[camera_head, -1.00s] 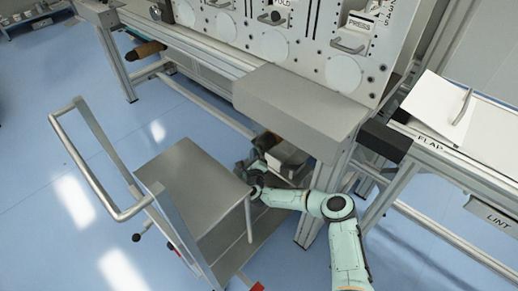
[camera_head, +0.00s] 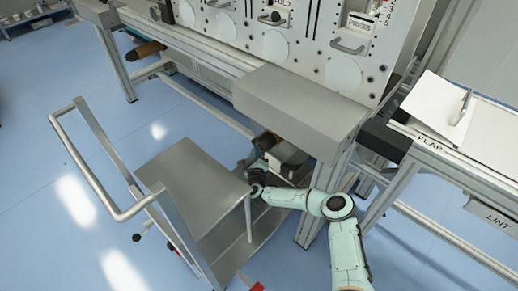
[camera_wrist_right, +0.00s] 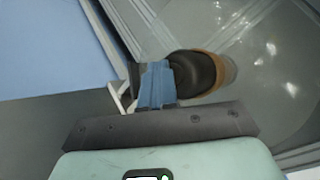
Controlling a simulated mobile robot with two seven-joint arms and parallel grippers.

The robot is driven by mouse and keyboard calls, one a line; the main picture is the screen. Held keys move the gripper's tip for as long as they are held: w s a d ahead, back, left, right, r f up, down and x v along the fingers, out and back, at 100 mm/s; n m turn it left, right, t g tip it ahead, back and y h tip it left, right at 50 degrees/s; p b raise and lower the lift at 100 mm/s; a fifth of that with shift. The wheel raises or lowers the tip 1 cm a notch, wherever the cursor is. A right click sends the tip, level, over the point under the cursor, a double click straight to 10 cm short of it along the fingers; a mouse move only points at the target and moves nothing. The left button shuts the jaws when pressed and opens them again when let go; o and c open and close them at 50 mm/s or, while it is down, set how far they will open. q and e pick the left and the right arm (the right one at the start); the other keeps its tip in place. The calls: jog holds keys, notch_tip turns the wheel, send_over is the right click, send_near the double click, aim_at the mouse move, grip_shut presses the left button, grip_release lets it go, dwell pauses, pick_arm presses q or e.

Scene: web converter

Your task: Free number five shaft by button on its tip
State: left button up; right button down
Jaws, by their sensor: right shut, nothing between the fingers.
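My right gripper (camera_head: 258,170) reaches under the front beam of the machine, at the far edge of the cart. In the right wrist view its blue-grey fingers (camera_wrist_right: 157,85) are together with nothing between them. A dark rounded shaft tip (camera_wrist_right: 195,72) with a brown ring behind it lies just right of the fingers, very close; I cannot tell whether they touch. In the head view a dark shaft end (camera_head: 265,143) shows near the gripper, partly hidden by the beam. I cannot read a number or make out the button. My left gripper is not in view.
A grey cart (camera_head: 190,180) with a tubular handle (camera_head: 65,145) stands left of my arm. The machine's grey beam (camera_head: 295,105) overhangs the gripper. Another brown shaft (camera_head: 148,50) sticks out at the upper left. A lint drawer (camera_head: 495,215) is at the right. Blue floor is free at the left.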

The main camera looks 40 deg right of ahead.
jog(key=shift+s+a, duration=0.1)
jog(key=shift+a, duration=0.2)
jog(key=a+p, duration=0.3)
jog(key=a, duration=0.3)
jog(key=shift+s, duration=0.3)
dwell(0.5)
